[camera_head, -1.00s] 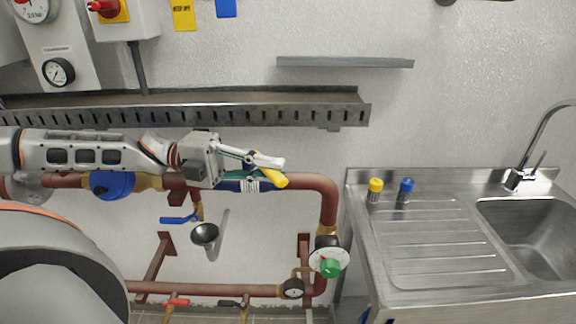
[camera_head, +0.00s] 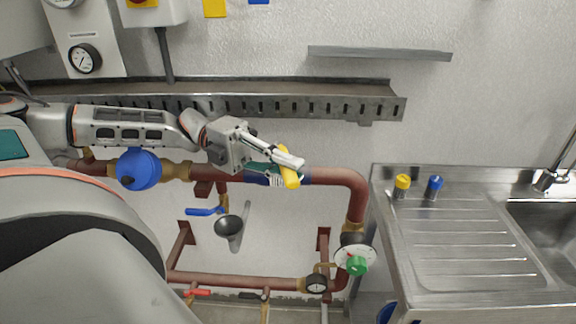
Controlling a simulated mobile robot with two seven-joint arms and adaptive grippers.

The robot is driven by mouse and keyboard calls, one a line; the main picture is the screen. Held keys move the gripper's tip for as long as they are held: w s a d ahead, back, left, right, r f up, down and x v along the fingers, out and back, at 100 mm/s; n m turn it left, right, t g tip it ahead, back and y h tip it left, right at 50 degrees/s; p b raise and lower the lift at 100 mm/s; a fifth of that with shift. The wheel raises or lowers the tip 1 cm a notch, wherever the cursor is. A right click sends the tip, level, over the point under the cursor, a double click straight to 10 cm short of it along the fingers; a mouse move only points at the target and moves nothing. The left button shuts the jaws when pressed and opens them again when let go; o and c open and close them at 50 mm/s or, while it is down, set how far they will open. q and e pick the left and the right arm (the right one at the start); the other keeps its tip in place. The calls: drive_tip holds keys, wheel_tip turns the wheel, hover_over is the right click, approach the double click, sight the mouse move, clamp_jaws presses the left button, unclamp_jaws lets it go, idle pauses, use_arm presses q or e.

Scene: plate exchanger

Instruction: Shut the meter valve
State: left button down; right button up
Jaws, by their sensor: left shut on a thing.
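A yellow lever handle (camera_head: 291,180) sits at the upper red-brown pipe (camera_head: 335,176), to the right of the round blue meter (camera_head: 138,168). I take it as the meter valve's handle. It stands steeply across the pipe, its lower end leaning slightly right. My left gripper (camera_head: 287,160) comes from the left in front of the pipe and is shut on the handle's upper part. The gripper hides the valve body and part of the handle. My right gripper is not in view.
A slotted metal tray (camera_head: 330,107) runs along the wall just above my left arm. A black funnel (camera_head: 228,227), a blue lever (camera_head: 205,211) and a green knob (camera_head: 357,265) are below. A steel sink unit (camera_head: 455,285) stands right.

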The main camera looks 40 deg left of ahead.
use_arm(q)
drive_tip(key=shift+f, duration=0.1)
drive_tip(key=c, duration=2.1)
unclamp_jaws()
drive_tip(key=shift+r, duration=0.2)
